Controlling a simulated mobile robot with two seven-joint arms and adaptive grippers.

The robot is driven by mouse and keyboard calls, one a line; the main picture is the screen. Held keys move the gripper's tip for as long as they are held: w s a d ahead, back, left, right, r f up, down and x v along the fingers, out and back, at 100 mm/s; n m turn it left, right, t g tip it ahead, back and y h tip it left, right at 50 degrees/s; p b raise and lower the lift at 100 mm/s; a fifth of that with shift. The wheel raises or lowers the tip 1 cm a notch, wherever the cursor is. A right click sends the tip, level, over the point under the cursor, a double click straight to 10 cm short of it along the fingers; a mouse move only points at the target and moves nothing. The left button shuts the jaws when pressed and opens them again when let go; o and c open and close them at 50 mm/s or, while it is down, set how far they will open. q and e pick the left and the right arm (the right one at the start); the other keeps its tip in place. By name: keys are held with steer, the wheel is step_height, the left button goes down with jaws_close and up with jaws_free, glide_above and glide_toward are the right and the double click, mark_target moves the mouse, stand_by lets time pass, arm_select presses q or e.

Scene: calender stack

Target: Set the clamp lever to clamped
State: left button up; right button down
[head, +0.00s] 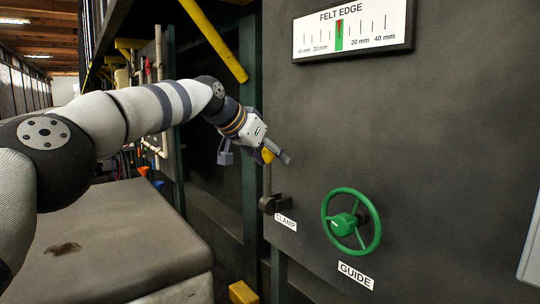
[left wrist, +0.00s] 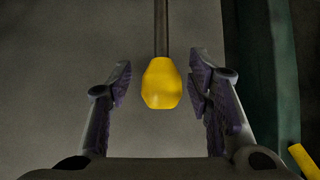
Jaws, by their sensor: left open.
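The clamp lever is a thin rod with a yellow knob (head: 268,155) at its upper end and a dark pivot (head: 271,204) at its lower end, beside the CLAMP label (head: 286,222). The lever stands about upright against the grey panel. My left gripper (head: 276,154) is at the knob, with its fingers open. In the left wrist view the knob (left wrist: 161,84) lies between the two open fingers (left wrist: 161,76), with a gap on each side. The rod (left wrist: 161,28) runs away from the knob towards the top of that view. My right gripper is not in view.
A green handwheel (head: 351,222) with a GUIDE label (head: 356,275) is to the right of the lever. A FELT EDGE scale (head: 352,30) hangs above on the panel (head: 420,130). A grey block (head: 110,235) stands at lower left. A yellow bar (head: 214,40) slants above my arm.

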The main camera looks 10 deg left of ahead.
arm_select(q)
steer(key=v, duration=1.2)
steer(key=shift+s, duration=0.1)
